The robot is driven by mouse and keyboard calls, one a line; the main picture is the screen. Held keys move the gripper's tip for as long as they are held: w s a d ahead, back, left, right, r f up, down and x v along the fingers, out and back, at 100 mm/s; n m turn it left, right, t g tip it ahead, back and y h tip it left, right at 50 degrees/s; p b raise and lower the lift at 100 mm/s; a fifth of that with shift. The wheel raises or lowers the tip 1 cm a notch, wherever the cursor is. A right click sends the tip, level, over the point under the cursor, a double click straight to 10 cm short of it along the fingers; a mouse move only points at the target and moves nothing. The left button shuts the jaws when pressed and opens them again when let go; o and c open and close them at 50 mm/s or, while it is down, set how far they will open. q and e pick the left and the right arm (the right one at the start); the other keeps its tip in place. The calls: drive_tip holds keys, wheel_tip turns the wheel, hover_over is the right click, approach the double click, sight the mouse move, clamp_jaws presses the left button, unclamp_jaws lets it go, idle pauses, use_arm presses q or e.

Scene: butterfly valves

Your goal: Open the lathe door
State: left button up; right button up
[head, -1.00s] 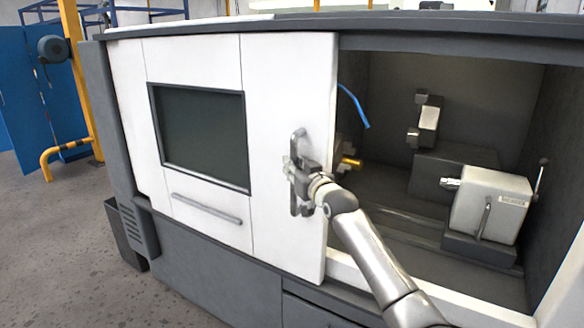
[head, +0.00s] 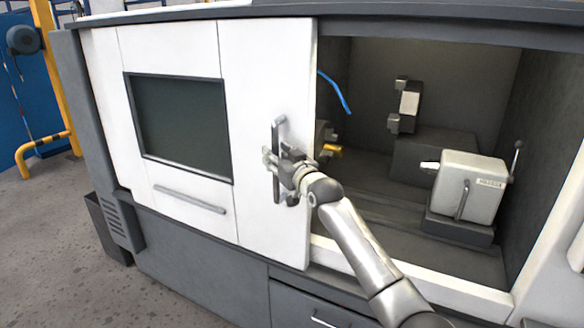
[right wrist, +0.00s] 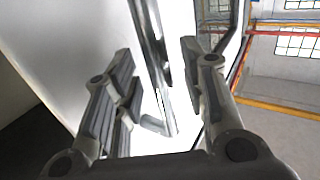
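The lathe door (head: 262,75) is a white panel at the left of the wide opening, with the machine's interior exposed to its right. Its upright grey bar handle (head: 278,131) is near the door's right edge. My right gripper (head: 272,160) is at the handle's middle. In the right wrist view, the handle (right wrist: 150,45) runs between the two spread fingers of my right gripper (right wrist: 158,58), with visible gaps beside it. The gripper hides part of the handle in the head view. My left gripper is not in view.
Inside the lathe (head: 440,65) are a grey tailstock (head: 468,188), a tool post (head: 408,105) and a blue hose (head: 335,92). A dark screen (head: 180,125) and a second, horizontal handle (head: 190,199) are on the left panels. A yellow post (head: 54,85) stands at far left.

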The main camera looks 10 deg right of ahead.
drive_tip(key=v, duration=1)
drive_tip(key=shift+s+d, duration=0.2)
drive_tip(key=shift+s, duration=0.15)
drive_tip(key=shift+f, duration=0.1)
